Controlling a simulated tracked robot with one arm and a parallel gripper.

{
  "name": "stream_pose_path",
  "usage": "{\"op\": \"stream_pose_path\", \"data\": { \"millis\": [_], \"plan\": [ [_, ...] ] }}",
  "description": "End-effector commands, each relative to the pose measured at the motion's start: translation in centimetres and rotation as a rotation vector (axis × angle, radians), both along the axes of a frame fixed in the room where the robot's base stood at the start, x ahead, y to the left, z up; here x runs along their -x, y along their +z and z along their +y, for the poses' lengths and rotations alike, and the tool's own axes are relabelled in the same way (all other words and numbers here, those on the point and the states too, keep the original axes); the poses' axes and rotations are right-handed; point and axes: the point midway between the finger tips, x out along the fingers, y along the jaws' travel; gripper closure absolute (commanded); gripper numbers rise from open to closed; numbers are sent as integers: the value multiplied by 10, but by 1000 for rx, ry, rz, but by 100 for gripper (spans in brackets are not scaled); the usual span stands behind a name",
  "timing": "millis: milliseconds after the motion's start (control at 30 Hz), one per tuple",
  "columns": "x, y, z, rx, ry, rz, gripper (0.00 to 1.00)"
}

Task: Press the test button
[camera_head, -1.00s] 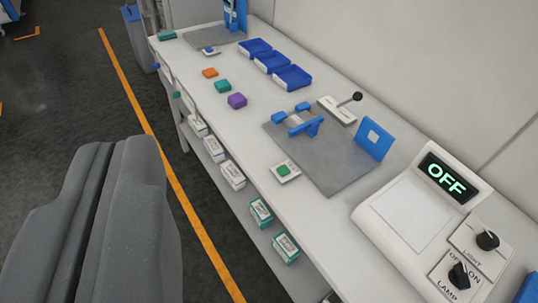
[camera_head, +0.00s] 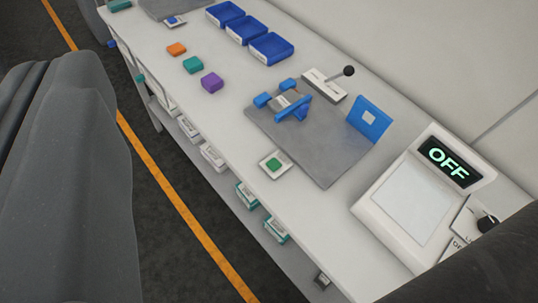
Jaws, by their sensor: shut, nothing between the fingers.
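A green button (camera_head: 274,165) sits on a small white plate on the white workbench (camera_head: 220,130), left of the grey work mat (camera_head: 330,150). It is clear of anything touching it. I see no label naming it as the test button. I cannot make out my gripper's fingertips in this view. Large dark grey shapes fill the left side and the lower right corner close to the camera. I cannot tell which parts they are.
A console's display (camera_head: 449,162) reads OFF; its knob (camera_head: 487,222) is partly covered. A blue fixture (camera_head: 291,107), a black-knobbed lever (camera_head: 348,71) and a blue upright plate (camera_head: 370,117) stand around the mat. Blue bins (camera_head: 271,48) and orange, teal and purple blocks (camera_head: 212,82) lie farther back.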

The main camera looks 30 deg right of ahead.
Motion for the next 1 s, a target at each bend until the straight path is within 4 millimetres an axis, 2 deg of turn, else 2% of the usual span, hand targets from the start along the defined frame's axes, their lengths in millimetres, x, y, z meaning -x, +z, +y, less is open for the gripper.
{"op": "stream_pose_path", "data": {
  "millis": [267,367,467,567,700,867,900,1000],
  "plan": [
    [-3,-2,-1,6,-3,5,100],
    [-17,-11,-5,31,-15,28,100],
    [-46,-34,-13,87,-40,77,100],
    [-83,-67,-29,162,-68,145,100],
    [-130,-124,-59,266,-96,256,100],
    [-171,-197,-100,372,-112,385,100],
    [-180,-217,-110,396,-113,418,100],
    [-195,-265,-137,449,-111,499,100]
  ]
}}
